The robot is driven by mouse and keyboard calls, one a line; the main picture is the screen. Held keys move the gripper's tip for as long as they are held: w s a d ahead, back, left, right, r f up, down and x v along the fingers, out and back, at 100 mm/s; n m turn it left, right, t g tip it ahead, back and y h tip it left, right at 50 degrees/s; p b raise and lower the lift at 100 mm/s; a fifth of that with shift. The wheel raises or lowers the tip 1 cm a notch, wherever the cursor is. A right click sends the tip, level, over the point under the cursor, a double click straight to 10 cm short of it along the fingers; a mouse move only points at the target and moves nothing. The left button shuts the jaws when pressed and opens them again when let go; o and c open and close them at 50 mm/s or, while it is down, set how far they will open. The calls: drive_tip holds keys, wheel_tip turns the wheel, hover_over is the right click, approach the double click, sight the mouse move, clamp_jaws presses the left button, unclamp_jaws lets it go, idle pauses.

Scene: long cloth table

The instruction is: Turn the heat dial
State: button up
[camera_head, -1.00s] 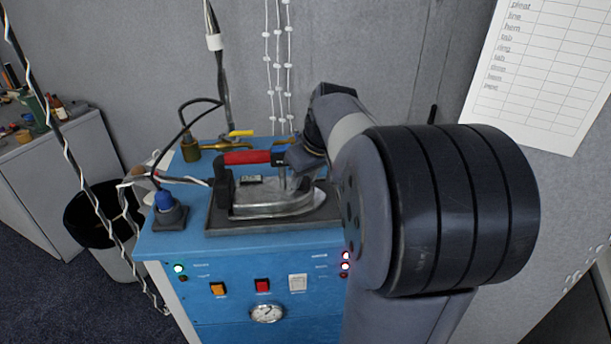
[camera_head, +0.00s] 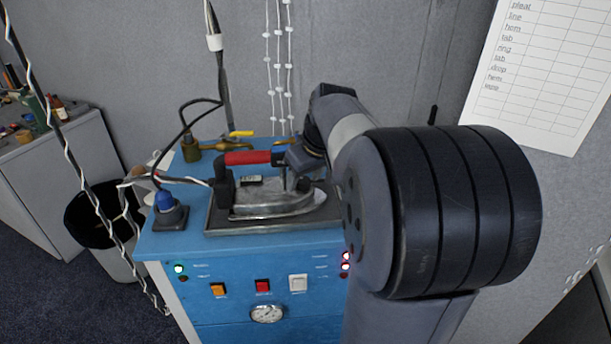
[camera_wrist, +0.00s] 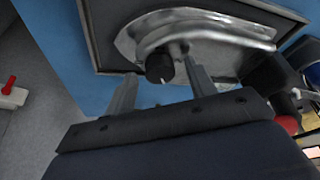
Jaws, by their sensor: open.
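The iron (camera_head: 272,202) has a red handle (camera_head: 248,158) and a metal soleplate, and rests on a dark plate on the blue station. In the wrist view its metal body (camera_wrist: 215,27) fills the upper middle. The heat dial, a small black knob (camera_wrist: 159,68) with a pale mark, sits at the edge of that body. My gripper (camera_wrist: 160,72) is open, with one finger on each side of the dial. Contact cannot be told. In the head view my gripper (camera_head: 291,178) is beside the iron, and the dial is hard to make out.
The blue station's front has coloured switches (camera_head: 263,286) and a gauge (camera_head: 267,313). A blue-capped fitting (camera_head: 164,203) and cable stand at its left. A brass valve with a yellow lever (camera_head: 241,133) is behind. A bin (camera_head: 100,225) is at left.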

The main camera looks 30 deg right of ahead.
drive_tip(key=shift+r, duration=0.1)
drive_tip(key=v, duration=1)
drive_tip(key=shift+s+r, duration=0.2)
drive_tip(key=shift+r, duration=0.05)
drive_tip(key=x, duration=1.1)
drive_tip(key=shift+r, duration=0.15)
